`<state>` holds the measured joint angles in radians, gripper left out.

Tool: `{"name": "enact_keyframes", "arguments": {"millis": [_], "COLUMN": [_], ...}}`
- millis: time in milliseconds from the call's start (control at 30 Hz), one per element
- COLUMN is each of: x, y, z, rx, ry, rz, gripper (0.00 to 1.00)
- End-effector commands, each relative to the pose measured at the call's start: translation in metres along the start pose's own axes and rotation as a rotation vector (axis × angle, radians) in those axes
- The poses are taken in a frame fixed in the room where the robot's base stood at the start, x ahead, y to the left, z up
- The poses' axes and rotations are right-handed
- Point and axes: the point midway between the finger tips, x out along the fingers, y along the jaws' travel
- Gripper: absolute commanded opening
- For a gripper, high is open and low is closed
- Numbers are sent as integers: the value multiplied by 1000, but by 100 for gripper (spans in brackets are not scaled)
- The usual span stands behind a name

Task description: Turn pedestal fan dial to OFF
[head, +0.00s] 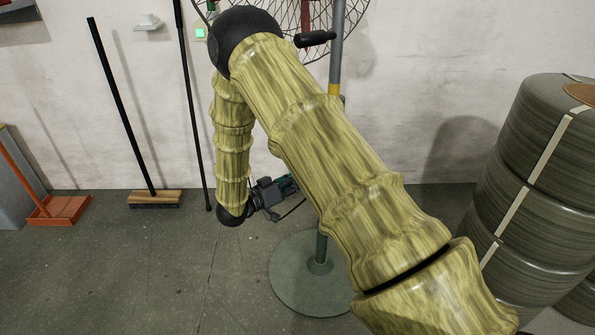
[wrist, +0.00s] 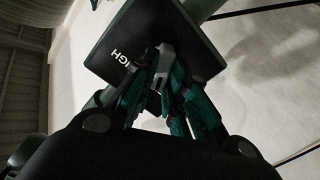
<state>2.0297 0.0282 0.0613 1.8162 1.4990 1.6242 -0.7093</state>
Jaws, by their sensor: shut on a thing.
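The pedestal fan stands by the wall in the head view, with its round green base (head: 292,285) on the floor and its pole (head: 337,50) partly behind my arm. Its control box (wrist: 115,40) is dark, with a lettered label of which "IGH" can be read, in the wrist view. A small grey dial (wrist: 164,54) sits on the box's face. My gripper (wrist: 162,78) has its teal fingers shut on the dial. In the head view my gripper (head: 287,186) is left of the pole, partly behind my arm, which hides the box and dial. The dial's exact setting cannot be read.
A broom (head: 154,198), a thin black pole (head: 195,110) and a red-orange dustpan (head: 58,210) are at the left wall. The floor left of the fan base is clear.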

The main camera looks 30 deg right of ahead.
Motion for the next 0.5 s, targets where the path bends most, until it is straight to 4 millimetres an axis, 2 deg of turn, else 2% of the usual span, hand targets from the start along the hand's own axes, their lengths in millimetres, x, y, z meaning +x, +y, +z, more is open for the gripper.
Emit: {"name": "enact_keyframes", "arguments": {"millis": [500], "x": [-2], "y": [-2], "z": [-1], "rx": [-254], "ry": [0], "rz": [-3], "gripper": [0]}}
